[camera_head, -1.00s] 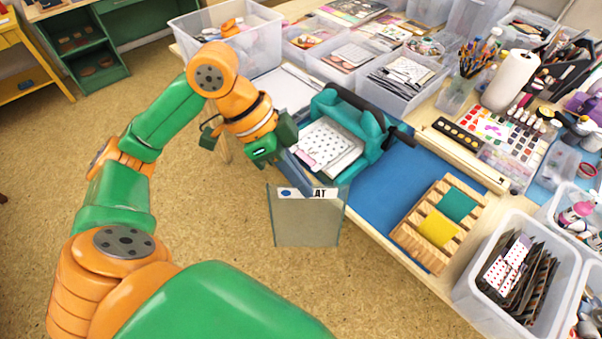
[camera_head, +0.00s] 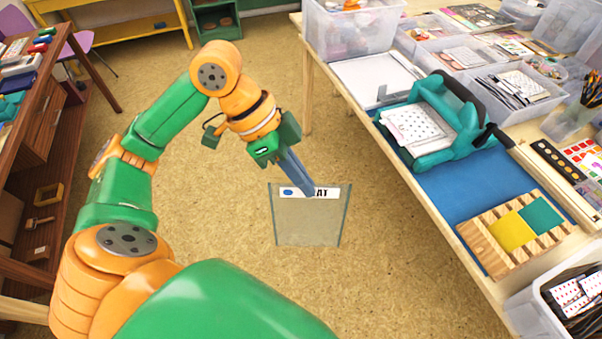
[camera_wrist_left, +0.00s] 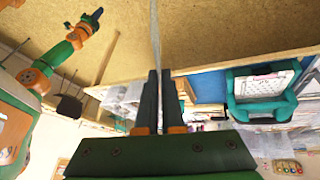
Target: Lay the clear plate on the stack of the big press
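My left gripper (camera_head: 309,189) is shut on the top edge of the clear plate (camera_head: 308,225), which hangs upright over the floor, left of the table. The plate has a white label with a blue dot and partly covered letters. In the left wrist view the fingers (camera_wrist_left: 157,75) close on the plate, seen edge-on (camera_wrist_left: 155,35). The teal big press (camera_head: 464,118) stands on the table, with a stack topped by a dotted sheet (camera_head: 412,124) on its bed. The press also shows in the left wrist view (camera_wrist_left: 262,112). My right gripper (camera_wrist_left: 92,20) shows small there; its opening is unclear.
A blue mat (camera_head: 450,200) lies under the press. A wooden rack (camera_head: 515,235) with yellow and green pads is nearer. Clear bins (camera_head: 355,30) crowd the table's back. Open floor (camera_head: 240,180) lies between table and a brown shelf unit (camera_head: 55,120) at left.

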